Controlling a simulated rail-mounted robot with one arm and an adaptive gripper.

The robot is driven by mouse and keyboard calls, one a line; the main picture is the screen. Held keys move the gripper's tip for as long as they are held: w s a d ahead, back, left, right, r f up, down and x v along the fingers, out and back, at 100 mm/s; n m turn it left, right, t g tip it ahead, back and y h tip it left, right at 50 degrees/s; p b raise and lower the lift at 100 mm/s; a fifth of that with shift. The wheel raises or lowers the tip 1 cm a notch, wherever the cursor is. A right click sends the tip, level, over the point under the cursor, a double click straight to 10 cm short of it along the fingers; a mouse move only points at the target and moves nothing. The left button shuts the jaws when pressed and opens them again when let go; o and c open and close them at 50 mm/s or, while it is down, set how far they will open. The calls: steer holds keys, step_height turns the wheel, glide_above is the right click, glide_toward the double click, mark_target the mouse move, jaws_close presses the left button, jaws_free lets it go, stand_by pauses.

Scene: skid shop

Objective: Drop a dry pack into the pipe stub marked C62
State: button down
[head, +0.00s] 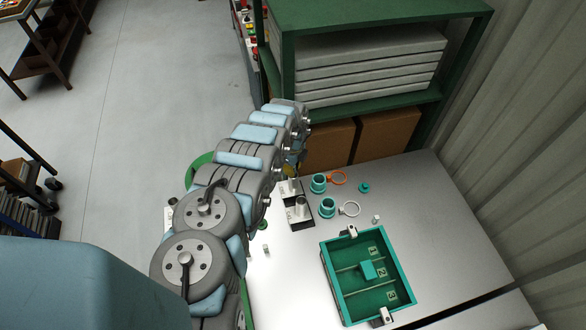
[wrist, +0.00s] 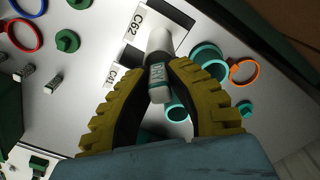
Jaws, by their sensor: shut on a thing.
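My gripper (wrist: 166,66) has yellow ribbed fingers and is shut on a dry pack (wrist: 158,84), a small pale cylinder with a dark green lettered band. The pipe stub marked C62 (wrist: 160,40) is a pale grey tube on a dark base, its label at the upper left. The pack overlaps the stub's near end in the wrist view; I cannot tell whether they touch. A second base labelled C41 or C61 (wrist: 112,78) lies beside it, its stub mostly hidden by the gripper. In the head view my arm hides most of the gripper; two stubs show, the nearer one (head: 301,205) clearer.
A green compartment tray (head: 341,295) lies nearer. Loose small cylinders (wrist: 54,83) lie on the table. A green shelf (head: 385,103) stands behind.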

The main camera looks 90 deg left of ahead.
steer(key=shift+f+b, duration=0.5)
steer(key=shift+f, duration=0.6)
stand_by(1.2)
steer(key=c, duration=0.6)
jaws_free()
steer(key=shift+o, duration=0.2)
steer(key=shift+r, duration=0.15)
steer(key=shift+r+p, duration=3.05)
steer(key=shift+r, duration=0.85)
